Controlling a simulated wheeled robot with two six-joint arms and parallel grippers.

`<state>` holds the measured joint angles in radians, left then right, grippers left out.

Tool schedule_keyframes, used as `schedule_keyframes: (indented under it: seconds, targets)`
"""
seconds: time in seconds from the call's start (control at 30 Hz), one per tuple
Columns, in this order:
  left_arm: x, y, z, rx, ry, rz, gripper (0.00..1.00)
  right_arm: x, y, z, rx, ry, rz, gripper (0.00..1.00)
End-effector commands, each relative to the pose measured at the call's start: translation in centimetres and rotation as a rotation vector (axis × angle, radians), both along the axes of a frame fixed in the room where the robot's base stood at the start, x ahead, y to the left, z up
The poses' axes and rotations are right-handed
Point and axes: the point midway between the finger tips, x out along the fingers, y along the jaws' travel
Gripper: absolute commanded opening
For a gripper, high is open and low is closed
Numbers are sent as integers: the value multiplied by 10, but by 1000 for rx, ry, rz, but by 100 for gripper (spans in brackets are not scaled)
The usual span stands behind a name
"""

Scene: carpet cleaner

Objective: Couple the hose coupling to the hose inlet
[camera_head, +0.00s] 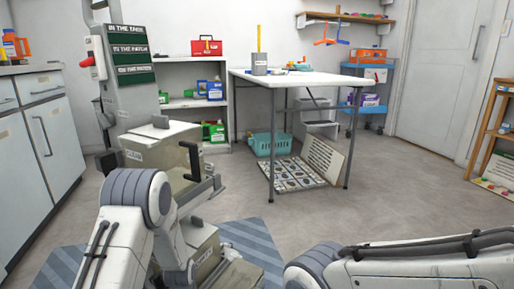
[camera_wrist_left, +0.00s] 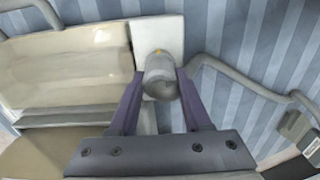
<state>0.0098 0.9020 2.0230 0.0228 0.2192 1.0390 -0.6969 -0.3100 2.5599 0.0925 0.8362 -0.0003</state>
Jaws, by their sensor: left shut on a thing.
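In the left wrist view my left gripper (camera_wrist_left: 163,82) has its two purple-grey fingers shut on a short grey cylinder, which looks like the hose coupling (camera_wrist_left: 160,70). A small yellow mark shows at its top. It sits in front of a white block (camera_wrist_left: 158,31) on the cleaner; whether it touches the block or is apart from it, I cannot tell. I cannot pick out the hose inlet for certain. The carpet cleaner (camera_head: 165,146) stands in the head view, partly behind my left arm. My left gripper is hidden there. My right gripper is out of both views.
A grey hose or tube (camera_wrist_left: 245,83) bends away to the right over the blue striped carpet (camera_wrist_left: 270,40). A beige tank (camera_wrist_left: 65,65) lies close left of the left fingers. A white table (camera_head: 315,78) stands farther back; grey floor (camera_head: 400,205) is clear at right.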

Motion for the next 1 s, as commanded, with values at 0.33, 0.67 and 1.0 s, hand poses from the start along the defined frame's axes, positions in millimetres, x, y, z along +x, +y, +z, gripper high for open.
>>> schedule_keyframes:
  seconds: [0.33,0.67,1.0]
  targets:
    - [0,0,-1,0,1,0,0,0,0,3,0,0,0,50]
    - [-1,0,-4,0,1,0,0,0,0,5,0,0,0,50]
    - [-1,0,-5,0,2,-18,0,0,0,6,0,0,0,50]
